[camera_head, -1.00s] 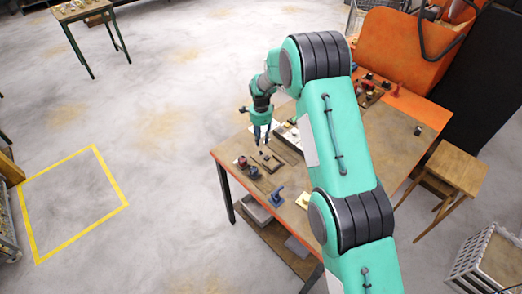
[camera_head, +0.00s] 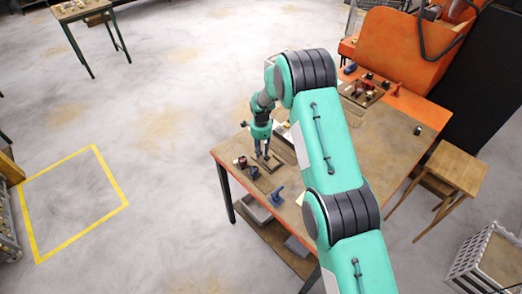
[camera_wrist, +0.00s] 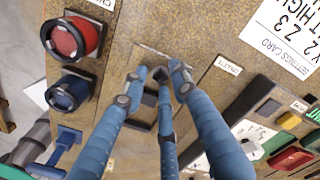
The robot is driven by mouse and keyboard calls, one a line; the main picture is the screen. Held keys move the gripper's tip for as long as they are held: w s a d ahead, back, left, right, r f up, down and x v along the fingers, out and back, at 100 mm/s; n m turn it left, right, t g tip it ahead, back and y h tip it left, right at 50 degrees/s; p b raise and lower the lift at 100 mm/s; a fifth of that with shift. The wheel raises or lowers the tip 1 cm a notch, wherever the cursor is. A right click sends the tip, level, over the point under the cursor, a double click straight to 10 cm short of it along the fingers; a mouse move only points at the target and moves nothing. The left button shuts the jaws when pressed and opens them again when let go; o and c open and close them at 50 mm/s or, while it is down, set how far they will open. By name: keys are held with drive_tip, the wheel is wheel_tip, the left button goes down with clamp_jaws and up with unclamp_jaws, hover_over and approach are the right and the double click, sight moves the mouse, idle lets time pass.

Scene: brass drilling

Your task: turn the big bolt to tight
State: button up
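My gripper (camera_head: 264,154) points down over the near left part of the workbench, close above a small brown plate. In the wrist view its blue fingers (camera_wrist: 159,86) stand apart, with their tips over that plate (camera_wrist: 140,68). A small dark square-looking piece (camera_wrist: 150,98) shows on the plate between the fingers; I cannot tell whether it is the big bolt's head. No finger clearly touches it. The fingers hide much of the plate.
A red round knob (camera_wrist: 70,39) and a dark blue one (camera_wrist: 69,93) stand left of the fingers. A blue clamp-like part (camera_head: 278,197) stands nearer the bench (camera_head: 385,140) edge. A white settings card (camera_wrist: 285,35) lies at the upper right. A wooden stool (camera_head: 458,168) stands right of the bench.

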clamp_jaws()
drive_tip(key=m+b, duration=0.2)
drive_tip(key=m, duration=0.1)
drive_tip(key=shift+m+b, duration=0.75)
drive_tip(key=shift+m, duration=1.45)
unclamp_jaws()
